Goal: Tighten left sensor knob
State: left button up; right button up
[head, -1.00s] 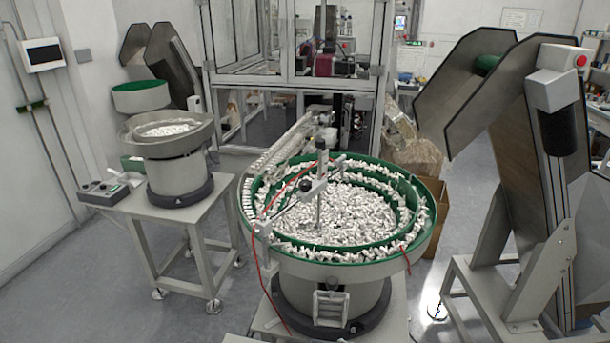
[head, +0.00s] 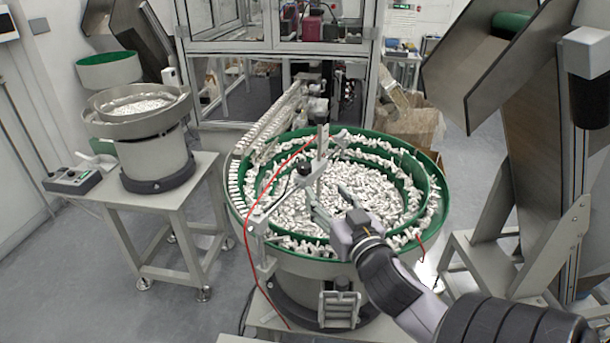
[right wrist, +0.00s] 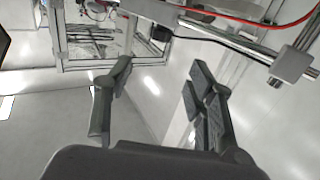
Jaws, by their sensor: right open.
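The sensor bracket (head: 319,178) stands over the large bowl feeder, with a thin rod running to a clamp (head: 258,222) at the bowl's left rim. A dark knob (head: 304,168) sits on its middle clamp; I cannot tell which knob is the left sensor one. My right gripper (head: 330,202) is open and empty, above the bowl's front part, lower than and just right of the dark knob. In the right wrist view its fingers (right wrist: 160,82) are apart, with a metal rod and clamp block (right wrist: 292,63) at the upper right. My left gripper is out of view.
The large green-lined bowl (head: 430,228) is full of white parts. A red cable (head: 247,245) hangs from the bracket over the rim. A smaller feeder (head: 155,160) stands on a table at left. A steel hopper frame (head: 520,150) stands at right.

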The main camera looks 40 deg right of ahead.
aim_at(306, 167)
jog(key=p+x, duration=0.2)
jog(key=x, duration=1)
jog(key=shift+w+d, duration=0.15)
jog(key=shift+w, duration=0.15)
jog(key=shift+w+d+f, duration=0.1)
jog(key=shift+w, duration=0.25)
jog(key=shift+c, duration=1.3)
jog(key=c, duration=0.4)
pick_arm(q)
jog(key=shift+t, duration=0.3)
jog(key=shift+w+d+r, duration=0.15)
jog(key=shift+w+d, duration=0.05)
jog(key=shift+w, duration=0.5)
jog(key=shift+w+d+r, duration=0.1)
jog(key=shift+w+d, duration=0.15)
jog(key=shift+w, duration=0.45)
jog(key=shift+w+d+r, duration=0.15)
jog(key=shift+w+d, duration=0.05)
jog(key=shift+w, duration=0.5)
pick_arm(e)
jog(key=c, duration=0.5)
